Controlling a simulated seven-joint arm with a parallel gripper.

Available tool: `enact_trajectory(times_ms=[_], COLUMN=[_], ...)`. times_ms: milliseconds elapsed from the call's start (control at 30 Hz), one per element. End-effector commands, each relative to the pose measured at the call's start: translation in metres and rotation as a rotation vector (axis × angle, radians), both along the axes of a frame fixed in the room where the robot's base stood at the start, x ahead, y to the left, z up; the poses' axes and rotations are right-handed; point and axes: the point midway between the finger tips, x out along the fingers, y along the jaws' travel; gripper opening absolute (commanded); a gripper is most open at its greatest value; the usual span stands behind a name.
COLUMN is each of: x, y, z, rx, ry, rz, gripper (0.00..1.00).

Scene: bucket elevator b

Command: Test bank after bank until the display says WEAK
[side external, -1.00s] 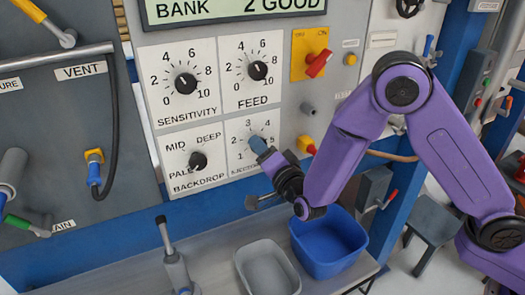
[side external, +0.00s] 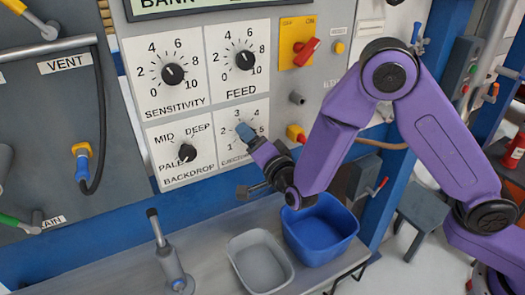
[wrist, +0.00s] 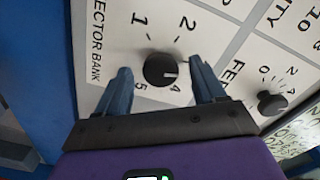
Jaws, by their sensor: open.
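The ejector bank dial (side external: 209,157) is on the white panel, lower right of its group. In the wrist view its black knob (wrist: 160,70) sits between my two blue fingers. The knob's white mark points to the right, toward my right finger, which hides the 3; 1, 2, 4 and 5 show. My gripper (wrist: 168,82) is open, one finger on each side of the knob; I cannot tell whether they touch it. In the side view my gripper (side external: 244,131) covers that knob. The display (side external: 190,12) is cut off at the top; only part of "BANK" shows.
Sensitivity (side external: 172,74), feed (side external: 245,60) and backdrop (side external: 187,153) knobs are close by. A red switch (side external: 305,51) is at upper right. A grey tray (side external: 238,275) and blue bin (side external: 318,249) stand on the bench below. A lever (side external: 159,238) stands left of them.

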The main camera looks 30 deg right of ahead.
Motion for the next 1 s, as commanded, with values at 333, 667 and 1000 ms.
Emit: enact_trajectory(times_ms=[333,667,1000], x=[-0.055,-0.126,-0.160], y=[0.002,0.002,0.001], z=[0.000,0.000,0.000], rx=[-0.003,-0.004,-0.001], ry=[0.001,0.001,0.001], rz=[0.006,0.008,0.003], gripper=[0.69,0.69,0.69])
